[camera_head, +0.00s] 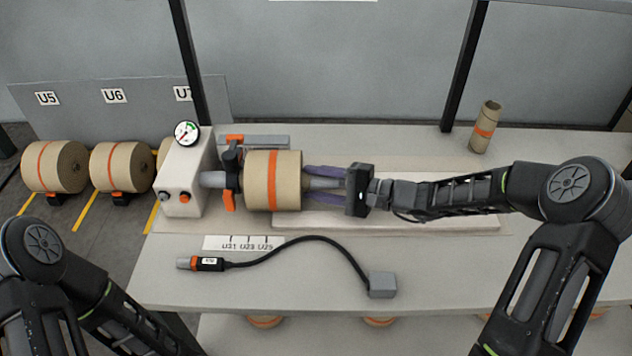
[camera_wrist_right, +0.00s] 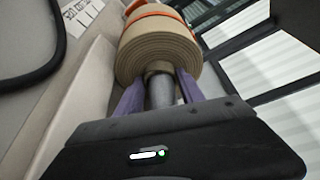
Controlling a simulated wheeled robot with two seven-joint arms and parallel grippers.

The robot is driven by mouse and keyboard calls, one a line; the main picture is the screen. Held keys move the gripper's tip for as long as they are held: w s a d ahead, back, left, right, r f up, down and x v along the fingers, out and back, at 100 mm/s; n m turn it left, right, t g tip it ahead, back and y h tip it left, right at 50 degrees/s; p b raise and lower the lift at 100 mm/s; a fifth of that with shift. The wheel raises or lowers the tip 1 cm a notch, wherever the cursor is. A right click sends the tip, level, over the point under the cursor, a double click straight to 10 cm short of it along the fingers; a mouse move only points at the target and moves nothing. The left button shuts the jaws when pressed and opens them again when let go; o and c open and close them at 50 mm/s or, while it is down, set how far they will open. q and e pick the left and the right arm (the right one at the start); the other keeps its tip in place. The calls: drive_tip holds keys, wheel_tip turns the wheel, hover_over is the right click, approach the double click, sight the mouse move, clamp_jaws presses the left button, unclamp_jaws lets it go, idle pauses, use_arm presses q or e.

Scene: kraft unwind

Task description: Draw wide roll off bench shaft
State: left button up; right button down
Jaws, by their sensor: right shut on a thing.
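The wide roll (camera_head: 258,180), brown kraft with an orange band, sits on the bench shaft (camera_head: 325,184), which runs out of a white machine housing (camera_head: 181,180). An orange-and-dark clamp piece (camera_head: 231,180) stands between housing and roll. My right gripper (camera_head: 308,185) comes in from the right along the shaft, its purple fingers one on each side. In the right wrist view the fingers (camera_wrist_right: 160,82) reach the roll's near face (camera_wrist_right: 158,52) and are shut on its projecting core; the exact contact is partly hidden. My left arm shows at lower left, its gripper out of frame.
A black cable with a plug (camera_head: 207,264) and grey block (camera_head: 382,285) lies on the bench front. A slim upright roll (camera_head: 485,128) stands at the back right. Rolls (camera_head: 55,166) rest on floor stands at left. A gauge (camera_head: 187,132) tops the housing. Black posts rise behind.

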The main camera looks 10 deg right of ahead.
drive_tip(key=shift+s+d, duration=0.4)
drive_tip(key=shift+d, duration=1.2)
drive_tip(key=shift+s+d, duration=0.45)
drive_tip(key=shift+d, duration=1.2)
drive_tip(key=shift+s+d, duration=0.4)
drive_tip(key=shift+d, duration=1.2)
drive_tip(key=c, duration=0.6)
unclamp_jaws()
drive_tip(key=shift+c, duration=0.2)
drive_tip(key=b+v, duration=0.1)
drive_tip(key=v, duration=0.5)
drive_tip(key=shift+s+d, duration=0.2)
drive_tip(key=shift+d, duration=0.05)
drive_tip(key=shift+s+d+r, duration=0.15)
drive_tip(key=shift+s+d, duration=0.2)
drive_tip(key=shift+d, duration=0.1)
